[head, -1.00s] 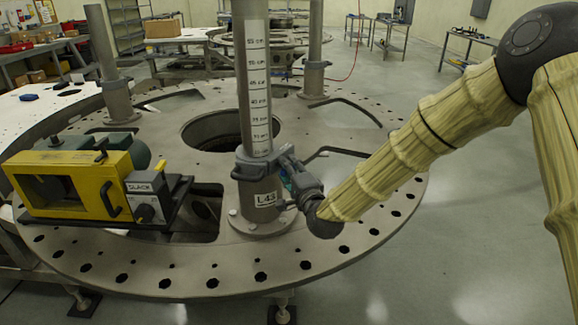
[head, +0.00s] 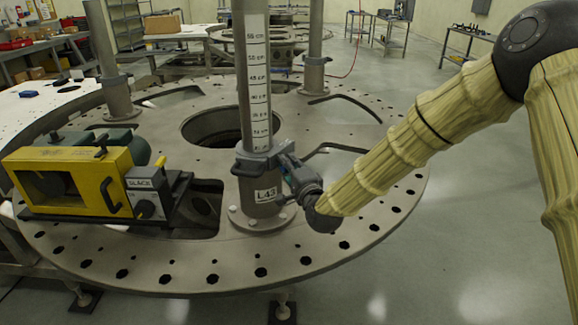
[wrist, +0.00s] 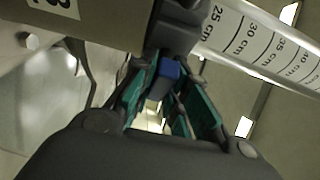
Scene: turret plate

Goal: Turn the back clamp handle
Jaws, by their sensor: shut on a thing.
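The grey clamp collar (head: 258,160) sits around the upright metal post (head: 253,80), above a socket labelled L43. My gripper (head: 285,165) is at the right side of this collar. In the wrist view, my gripper's teal-lined fingers (wrist: 163,82) are closed around a small blue-tipped part (wrist: 168,70) next to the dark clamp body (wrist: 178,30). This part looks like the back clamp handle, though most of it is hidden between the fingers.
The round turret plate (head: 190,262) has many holes and a large central opening. A yellow boxed device (head: 75,180) with a black knob stands left of the post. Other posts (head: 314,50) rise behind. Open floor (head: 450,220) lies to the right.

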